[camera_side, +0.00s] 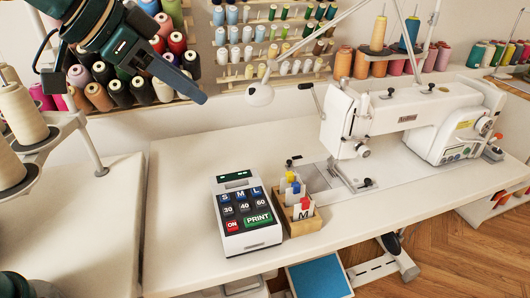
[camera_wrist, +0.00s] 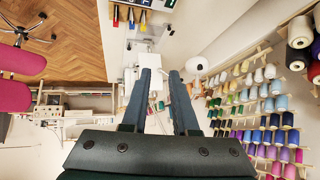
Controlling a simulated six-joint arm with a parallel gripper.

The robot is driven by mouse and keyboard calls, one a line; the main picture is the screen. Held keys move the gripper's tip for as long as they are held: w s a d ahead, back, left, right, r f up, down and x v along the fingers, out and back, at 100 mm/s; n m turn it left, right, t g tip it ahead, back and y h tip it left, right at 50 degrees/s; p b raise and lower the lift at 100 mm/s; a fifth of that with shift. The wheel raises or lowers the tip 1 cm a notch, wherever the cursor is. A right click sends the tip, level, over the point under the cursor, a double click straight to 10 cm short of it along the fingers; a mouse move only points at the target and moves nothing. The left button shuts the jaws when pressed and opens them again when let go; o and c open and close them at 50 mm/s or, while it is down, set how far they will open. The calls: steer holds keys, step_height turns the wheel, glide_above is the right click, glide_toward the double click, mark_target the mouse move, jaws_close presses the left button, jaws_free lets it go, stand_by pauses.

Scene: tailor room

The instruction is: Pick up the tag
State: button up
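A wooden holder (camera_side: 296,226) stands on the white table and carries several small cards with red, yellow and blue parts. The front white tag (camera_side: 304,211) is marked M. A printer-like device (camera_side: 245,216) with size and number keys and a PRINT key sits directly left of the holder; no tag is seen coming out of it. My gripper (camera_side: 200,97) is high at the upper left in the side view, well away from the tags. In the wrist view my gripper (camera_wrist: 160,75) has its two fingers apart with nothing between them.
A sewing machine (camera_side: 410,120) stands right of the holder. A white lamp (camera_side: 260,95) hangs over the back of the table. Thread cones (camera_side: 20,115) stand at the left, and spool racks (camera_side: 265,45) line the wall. The table left of the printer is clear.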

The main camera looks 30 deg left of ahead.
steer(key=w+d+f+m, duration=0.1)
steer(key=w+d+f, duration=0.1)
steer(key=w, duration=0.4)
steer(key=m+g+h, duration=0.1)
steer(key=g+h, duration=0.1)
glide_above(287, 174)
steer(key=s+a, duration=0.2)
steer(key=a, duration=0.2)
step_height(287, 174, down, 9)
steer(key=shift+g, duration=0.6)
steer(key=f, duration=0.2)
steer(key=d+f, duration=0.1)
steer(key=f, duration=0.2)
steer(key=d+f, duration=0.1)
steer(key=f, duration=0.1)
steer(key=shift+f, duration=0.7)
steer(key=shift+x, duration=2.35)
steer(key=shift+r, duration=0.1)
jaws_close()
